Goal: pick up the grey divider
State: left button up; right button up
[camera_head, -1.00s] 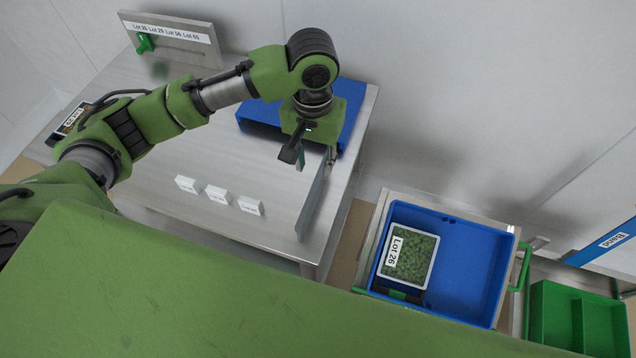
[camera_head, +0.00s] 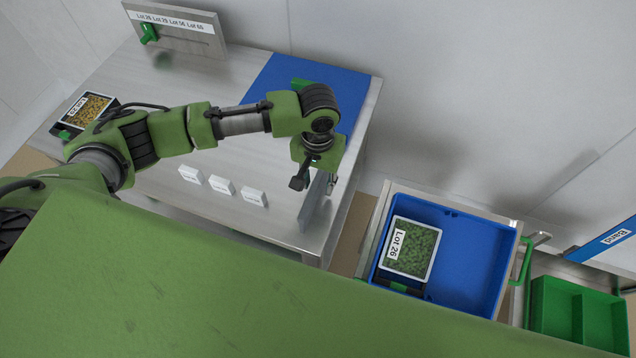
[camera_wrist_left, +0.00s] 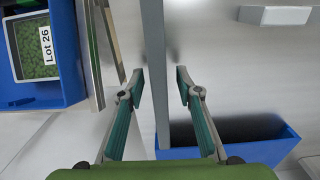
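The grey divider (camera_head: 310,205) is a thin upright plate along the right edge of the steel table. In the left wrist view the divider (camera_wrist_left: 153,35) is a narrow grey strip running down between my fingers. My left gripper (camera_head: 315,182) is over the divider, and its arm and fingers hide part of it in the head view. The left gripper (camera_wrist_left: 159,80) is open, one finger on each side of the strip with gaps visible. I cannot tell how far down the fingertips reach. My right gripper is in neither view.
Three small white label blocks (camera_head: 221,185) stand left of the divider. Right of the table, a blue crate (camera_head: 470,265) holds a Lot 26 tray (camera_head: 425,235). A green bin (camera_head: 557,312) stands farther right.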

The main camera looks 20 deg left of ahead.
pick_arm(q)
grip_shut()
jog(key=shift+r, duration=0.15)
jog(key=shift+r, duration=0.6)
jog(key=s+d+r, duration=0.3)
jog(key=s+r, duration=0.9)
jog(key=s, duration=0.2)
jog(key=w+a+r, duration=0.5)
jog(key=a+r, duration=0.2)
jog(key=a, duration=0.1)
jog(key=shift+w+a, duration=0.3)
jog(key=shift+w, duration=0.1)
